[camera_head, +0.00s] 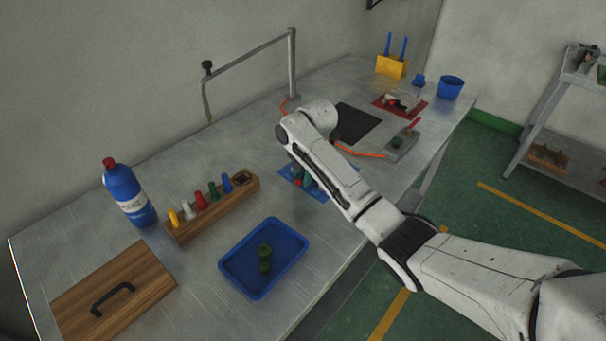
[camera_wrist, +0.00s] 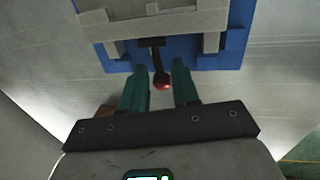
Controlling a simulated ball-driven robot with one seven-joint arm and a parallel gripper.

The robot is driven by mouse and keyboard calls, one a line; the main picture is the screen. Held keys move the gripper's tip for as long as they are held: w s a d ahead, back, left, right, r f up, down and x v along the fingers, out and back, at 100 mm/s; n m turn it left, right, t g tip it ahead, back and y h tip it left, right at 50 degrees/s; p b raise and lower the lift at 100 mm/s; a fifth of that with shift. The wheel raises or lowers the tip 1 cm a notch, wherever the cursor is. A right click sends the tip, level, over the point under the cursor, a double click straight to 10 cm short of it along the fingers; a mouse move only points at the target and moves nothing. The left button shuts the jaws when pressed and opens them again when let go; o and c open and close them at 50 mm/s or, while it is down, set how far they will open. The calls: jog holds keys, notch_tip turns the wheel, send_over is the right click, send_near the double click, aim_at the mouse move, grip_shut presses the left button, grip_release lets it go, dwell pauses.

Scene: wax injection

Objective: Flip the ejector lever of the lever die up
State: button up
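The lever die (camera_wrist: 190,22) is a light grey block on a blue base plate (camera_wrist: 230,50) at the top of the wrist view. Its ejector lever is a dark bar with a red ball knob (camera_wrist: 162,85), sticking out from the block's near side toward my gripper. My gripper (camera_wrist: 160,67) has its two green fingers apart, one on each side of the lever; contact is not clear. In the head view my arm hides most of the die, and the blue plate (camera_head: 287,180) shows below my gripper (camera_head: 302,178).
A wooden rack (camera_head: 217,211) with coloured pegs and a blue tray (camera_head: 231,275) with green pieces stand left of the die. A blue bottle (camera_head: 128,195) and a wooden board (camera_head: 150,285) are farther left. A dark mat (camera_head: 357,121) and red plate (camera_head: 420,108) lie beyond my arm.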

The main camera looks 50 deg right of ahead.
grip_shut()
jog(key=shift+r, duration=0.15)
jog(key=shift+d+r+y+p, duration=0.1)
jog(key=shift+r+y+p, duration=0.1)
jog(key=shift+y, duration=0.35)
jog(key=shift+d+r+y+p, duration=0.1)
jog(key=shift+y+p, duration=0.05)
jog(key=shift+y, duration=0.4)
jog(key=shift+d+r+m+y+b, duration=0.2)
jog(key=shift+y+b, duration=0.35)
jog(key=shift+y, duration=0.25)
jog(key=shift+d+r+m+y+b, duration=0.1)
jog(key=shift+d+r+y+b, duration=0.05)
jog(key=shift+y+b, duration=0.55)
jog(key=shift+o, duration=1.9)
grip_release()
